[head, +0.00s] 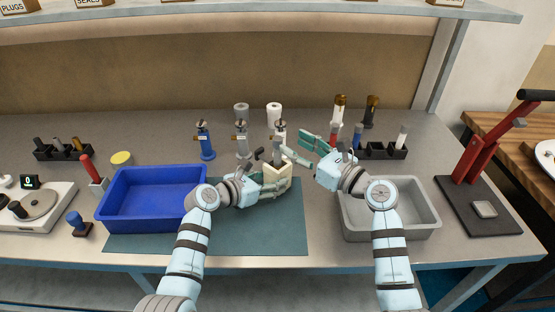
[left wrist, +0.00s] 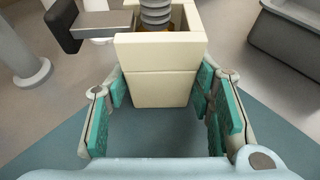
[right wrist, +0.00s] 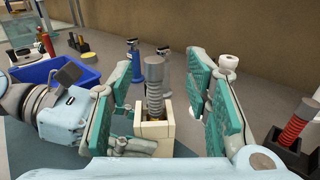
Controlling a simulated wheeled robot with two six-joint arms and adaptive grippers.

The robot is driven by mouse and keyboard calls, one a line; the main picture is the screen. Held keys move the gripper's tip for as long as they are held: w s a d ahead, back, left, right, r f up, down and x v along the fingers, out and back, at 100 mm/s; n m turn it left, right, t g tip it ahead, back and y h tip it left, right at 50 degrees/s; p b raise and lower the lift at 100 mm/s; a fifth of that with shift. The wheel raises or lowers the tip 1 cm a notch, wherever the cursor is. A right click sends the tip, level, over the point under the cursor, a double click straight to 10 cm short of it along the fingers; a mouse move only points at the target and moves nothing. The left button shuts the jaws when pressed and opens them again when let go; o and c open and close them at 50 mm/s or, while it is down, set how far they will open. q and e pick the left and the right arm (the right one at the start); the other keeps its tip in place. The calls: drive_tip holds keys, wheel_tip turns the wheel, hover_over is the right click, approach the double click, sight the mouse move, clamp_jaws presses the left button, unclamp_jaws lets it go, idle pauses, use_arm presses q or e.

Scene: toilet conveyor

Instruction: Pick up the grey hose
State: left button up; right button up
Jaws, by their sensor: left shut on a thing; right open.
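The grey hose (right wrist: 154,88) is ribbed and stands upright in a cream box (right wrist: 155,132) in the right wrist view. Its lower part shows in the left wrist view (left wrist: 156,14), inside the box (left wrist: 158,70). My left gripper (head: 268,187) is shut on the cream box (head: 280,177), with teal pads at its two sides; the hose is not in these fingers. My right gripper (head: 302,148) is open above and right of the box. Its pads (right wrist: 165,105) stand either side of the hose in its view, apparently without touching it.
A blue bin (head: 150,200) stands left and a grey bin (head: 410,222) right. Black racks (head: 383,151) and several upright fittings, one blue (head: 205,142), stand behind. A red press (head: 475,160) is at far right. The green mat (head: 140,243) is clear in front.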

sight(278, 138)
drive_tip(key=x, duration=0.4)
drive_tip(key=f+x, duration=0.1)
drive_tip(key=x, duration=0.1)
drive_tip(key=shift+a, duration=0.35)
clamp_jaws()
